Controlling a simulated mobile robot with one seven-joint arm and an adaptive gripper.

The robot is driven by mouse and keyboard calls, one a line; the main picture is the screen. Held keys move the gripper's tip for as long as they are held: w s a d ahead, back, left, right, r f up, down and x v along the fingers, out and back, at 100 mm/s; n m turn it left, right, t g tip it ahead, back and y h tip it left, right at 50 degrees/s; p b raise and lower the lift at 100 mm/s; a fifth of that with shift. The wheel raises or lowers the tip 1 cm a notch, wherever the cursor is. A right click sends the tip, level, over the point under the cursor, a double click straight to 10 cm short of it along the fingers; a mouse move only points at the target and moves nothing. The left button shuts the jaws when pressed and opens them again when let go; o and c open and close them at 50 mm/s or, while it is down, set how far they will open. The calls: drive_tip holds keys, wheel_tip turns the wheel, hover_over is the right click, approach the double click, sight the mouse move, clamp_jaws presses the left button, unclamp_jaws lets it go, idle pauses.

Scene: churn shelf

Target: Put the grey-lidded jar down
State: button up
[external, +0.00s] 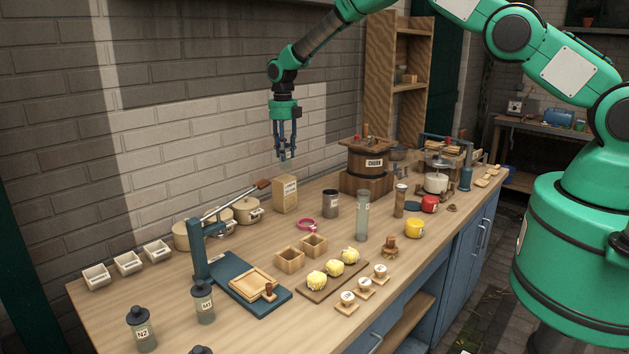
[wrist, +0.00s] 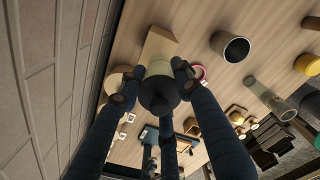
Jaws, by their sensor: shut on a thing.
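My gripper (external: 286,150) hangs high above the back of the wooden worktop (external: 150,292), near the brick wall. In the wrist view its dark fingers (wrist: 157,84) are closed around the grey-lidded jar (wrist: 159,98). The dark grey lid faces the camera, and a pale body shows beyond it. In the external view the jar is small and mostly hidden between the fingers. It is held clear of the worktop.
A tan carton (external: 285,194) stands below my gripper, with round tan pots (external: 246,210) to its left. A dark canister (external: 331,203), a pink ring (external: 306,224) and a tall glass cylinder (external: 362,216) stand to the right. The wooden churn (external: 367,162) is behind them.

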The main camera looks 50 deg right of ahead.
drive_tip(key=shift+w, duration=0.4)
drive_tip(key=shift+f, duration=0.1)
drive_tip(key=shift+f+p, duration=0.5)
drive_tip(key=shift+f, duration=1.15)
drive_tip(key=shift+f, duration=0.1)
drive_tip(key=o, duration=1.3)
drive_tip(key=shift+c, duration=0.2)
drive_tip(key=shift+r+b, duration=1.05)
drive_tip(key=shift+r, duration=5.05)
